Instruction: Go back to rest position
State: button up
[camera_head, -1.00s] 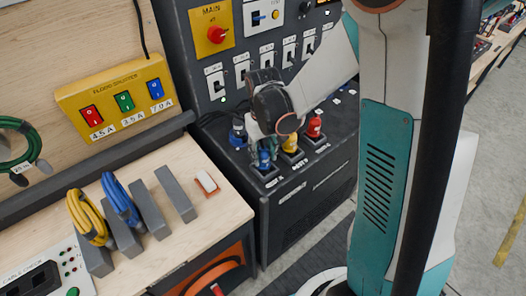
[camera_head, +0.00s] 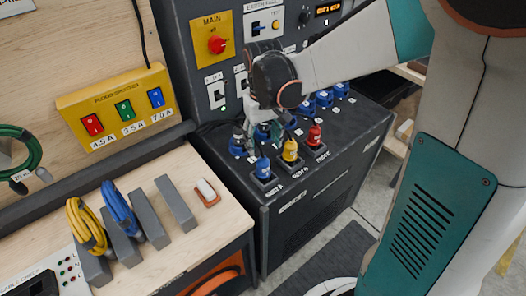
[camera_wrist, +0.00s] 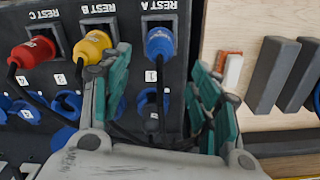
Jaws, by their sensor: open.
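My gripper (camera_head: 265,128) is open and hangs over the black sloping panel, behind the row of rest sockets. In the wrist view its teal-padded fingers (camera_wrist: 160,85) are spread apart with no object held between them. A blue plug (camera_head: 263,168) sits in the socket labelled REST A; it also shows in the wrist view (camera_wrist: 159,42), beyond the fingertips. A yellow plug (camera_head: 290,150) sits in REST B and a red plug (camera_head: 314,135) in REST C.
Several blue connectors (camera_head: 325,97) sit in a back row on the panel. A wooden bench (camera_head: 150,250) at left bears grey blocks (camera_head: 175,203) and blue and yellow cable coils (camera_head: 85,225). A yellow switch box (camera_head: 118,107) is on the wall. Floor (camera_head: 375,215) shows at right.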

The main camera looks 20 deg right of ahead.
jog(key=s+r+t+b, duration=0.3)
jog(key=s+t+b, duration=0.3)
jog(key=s, duration=0.9)
jog(key=shift+m+t+b, duration=0.3)
jog(key=shift+t+b, duration=0.05)
jog(key=shift+t, duration=0.25)
dwell(1.1)
